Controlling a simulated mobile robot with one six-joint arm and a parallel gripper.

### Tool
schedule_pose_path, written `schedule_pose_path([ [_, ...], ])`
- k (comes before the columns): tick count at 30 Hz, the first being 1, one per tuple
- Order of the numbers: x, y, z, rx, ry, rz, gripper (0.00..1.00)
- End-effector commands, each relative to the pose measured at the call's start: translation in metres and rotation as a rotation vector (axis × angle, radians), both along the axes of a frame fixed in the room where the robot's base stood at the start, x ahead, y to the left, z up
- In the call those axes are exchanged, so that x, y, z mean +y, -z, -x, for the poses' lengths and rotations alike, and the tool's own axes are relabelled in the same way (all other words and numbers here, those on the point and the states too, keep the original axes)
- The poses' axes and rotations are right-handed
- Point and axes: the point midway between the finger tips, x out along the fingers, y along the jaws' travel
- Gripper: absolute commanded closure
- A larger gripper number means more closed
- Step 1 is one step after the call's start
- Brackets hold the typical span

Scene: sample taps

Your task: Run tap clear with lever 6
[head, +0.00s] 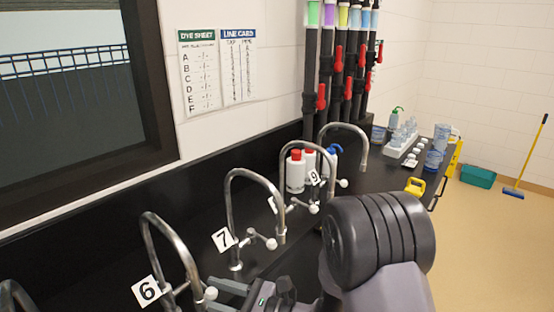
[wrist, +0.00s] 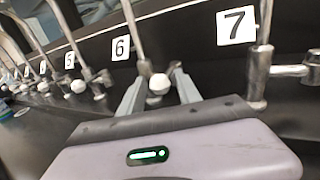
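The tap marked 6 is a curved steel spout (head: 176,238) at the lower left of the head view, with a white label 6 (head: 147,290) and a lever ending in a white ball (head: 211,293). In the wrist view its label 6 (wrist: 121,47) is behind and left of the lever's white ball (wrist: 159,84). My gripper (wrist: 160,80) is open, with its two fingers either side of that ball. I cannot tell whether either finger touches it. My gripper's grey fingers also show at the bottom of the head view (head: 230,288). No water shows at the spout's visible part.
Tap 7 (head: 254,178) stands close right of tap 6, its lever (wrist: 290,71) near my right finger. Tap 9 (head: 302,153) and bottles (head: 295,172) are farther along the black counter. More taps line the left of the wrist view. A dye sheet (head: 198,70) hangs on the wall.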

Motion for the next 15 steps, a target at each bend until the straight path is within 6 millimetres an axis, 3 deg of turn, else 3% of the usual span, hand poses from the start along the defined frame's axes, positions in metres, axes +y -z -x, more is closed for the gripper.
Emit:
schedule_pose_path([
  [8, 0.0, 0.0, 0.0, 0.0, 0.0, 0.0, 0.6],
  [15, -0.006, 0.0, -0.018, 0.0, 0.001, 0.0, 0.6],
])
